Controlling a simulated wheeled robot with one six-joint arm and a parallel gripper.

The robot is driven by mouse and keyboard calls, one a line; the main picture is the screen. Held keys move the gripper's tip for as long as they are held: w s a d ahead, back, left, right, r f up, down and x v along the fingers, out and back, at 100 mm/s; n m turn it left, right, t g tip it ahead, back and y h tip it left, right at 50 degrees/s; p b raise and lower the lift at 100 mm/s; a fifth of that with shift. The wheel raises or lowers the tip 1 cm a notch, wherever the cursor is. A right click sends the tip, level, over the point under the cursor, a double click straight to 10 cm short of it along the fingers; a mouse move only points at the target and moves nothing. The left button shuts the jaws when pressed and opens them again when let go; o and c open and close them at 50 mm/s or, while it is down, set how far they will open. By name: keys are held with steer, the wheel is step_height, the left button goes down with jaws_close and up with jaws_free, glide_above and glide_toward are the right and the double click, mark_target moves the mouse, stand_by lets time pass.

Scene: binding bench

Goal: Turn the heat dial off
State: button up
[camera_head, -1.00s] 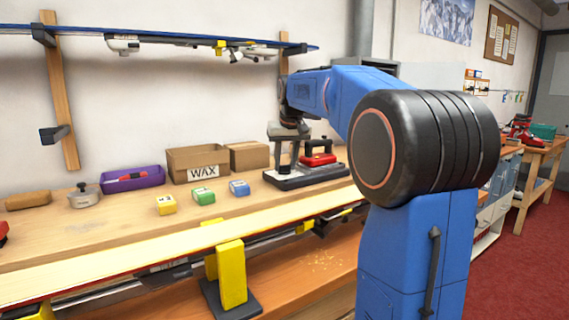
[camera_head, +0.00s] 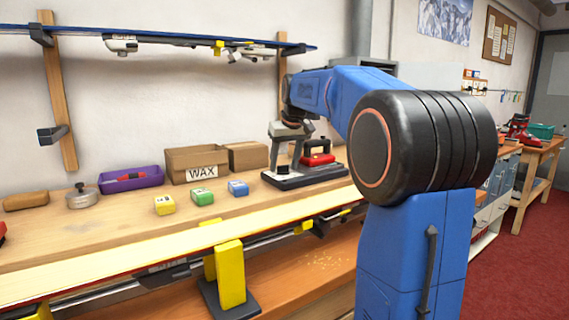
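A red waxing iron (camera_head: 318,159) with a dark handle sits on a dark base (camera_head: 306,177) at the back right of the bench. My gripper (camera_head: 284,166) points down over the left part of that base, just left of the iron. Its fingers look spread apart, with no object visible between them. I cannot make out the heat dial; the gripper or its small size in this view hides it. Whether the fingertips touch anything is not clear.
Yellow (camera_head: 164,205), green (camera_head: 203,197) and blue (camera_head: 238,188) wax blocks lie on the bench left of the gripper. A WAX box (camera_head: 190,163) stands behind them. A ski (camera_head: 150,246) runs along the bench front.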

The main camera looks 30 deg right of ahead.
steer(key=d+v, duration=0.1)
steer(key=v, duration=1.6)
steer(key=shift+a+r, duration=0.2)
steer(key=shift+a, duration=0.3)
steer(key=shift+s, duration=0.15)
